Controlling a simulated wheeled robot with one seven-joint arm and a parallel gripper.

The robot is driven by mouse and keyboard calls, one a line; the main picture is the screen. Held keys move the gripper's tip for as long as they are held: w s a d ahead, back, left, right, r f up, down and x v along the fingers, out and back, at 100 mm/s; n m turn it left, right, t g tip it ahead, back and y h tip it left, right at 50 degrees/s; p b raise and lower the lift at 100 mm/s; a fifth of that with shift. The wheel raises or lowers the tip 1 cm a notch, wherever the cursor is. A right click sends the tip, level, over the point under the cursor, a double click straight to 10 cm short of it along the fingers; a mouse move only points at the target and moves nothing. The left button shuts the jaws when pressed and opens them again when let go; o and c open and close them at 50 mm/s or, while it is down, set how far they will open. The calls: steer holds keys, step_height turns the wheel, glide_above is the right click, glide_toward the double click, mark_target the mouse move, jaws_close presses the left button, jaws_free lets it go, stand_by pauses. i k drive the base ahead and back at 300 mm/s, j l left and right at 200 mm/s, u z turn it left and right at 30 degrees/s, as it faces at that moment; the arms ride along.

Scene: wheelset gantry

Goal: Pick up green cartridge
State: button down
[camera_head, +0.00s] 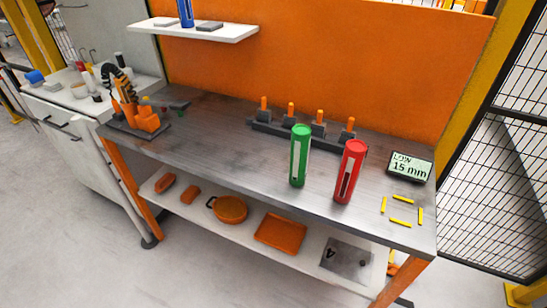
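The green cartridge (299,158) stands upright on the grey metal workbench (225,155), near its front edge and right of the middle. It is a tall cylinder with a pale strip down its side. A red cartridge (349,172) of similar shape stands upright just to its right, with a small gap between them. My gripper is not in view.
A rack with several orange-topped pegs (291,110) stands behind the cartridges. A display reading "LOW 15 mm" (410,166) and yellow corner marks (401,223) are at the right. An orange device (140,115) stands at the left. The bench middle is clear.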

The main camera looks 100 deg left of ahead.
mark_target(301, 138)
steer(key=u, duration=3.2)
